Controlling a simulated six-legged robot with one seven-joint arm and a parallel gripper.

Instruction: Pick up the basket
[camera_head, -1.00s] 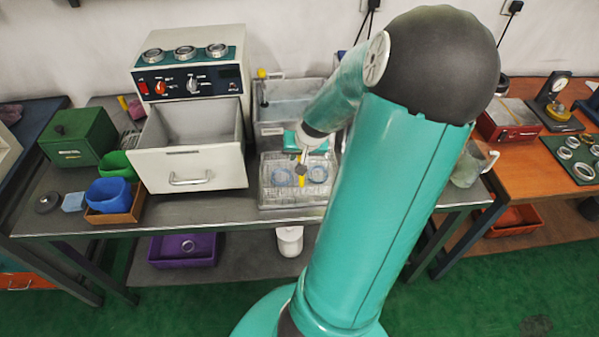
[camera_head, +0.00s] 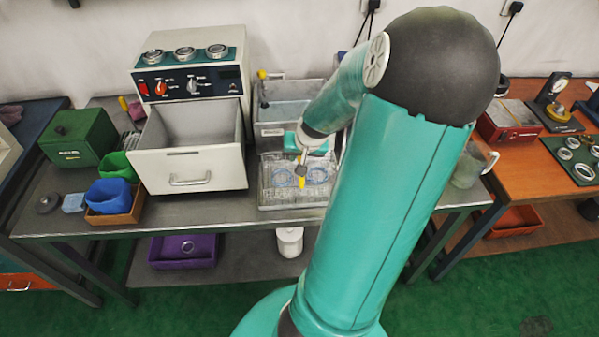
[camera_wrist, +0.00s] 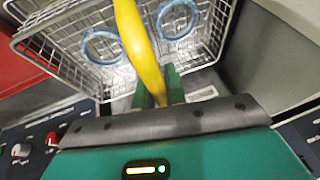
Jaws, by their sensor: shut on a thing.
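The wire basket (camera_head: 312,190) stands in front of the grey tank, over the metal bench; whether it touches the bench is unclear. It is a pale metal mesh box. Two blue-tinted rings (camera_wrist: 102,45) lie in it, one on each side of the yellow handle. In the wrist view the basket (camera_wrist: 63,62) fills the upper middle, with the yellow handle (camera_wrist: 139,42) rising toward me. My gripper (camera_wrist: 159,92) has its green fingers shut on this handle. In the head view my gripper (camera_head: 302,160) is small and partly hidden by my wrist.
A grey tank (camera_head: 270,130) stands just behind the basket. A white machine with an open drawer (camera_head: 192,170) is close on the left. A glass jug (camera_head: 467,168) is to the right, beyond my arm. A white container (camera_head: 290,242) is below on the lower shelf.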

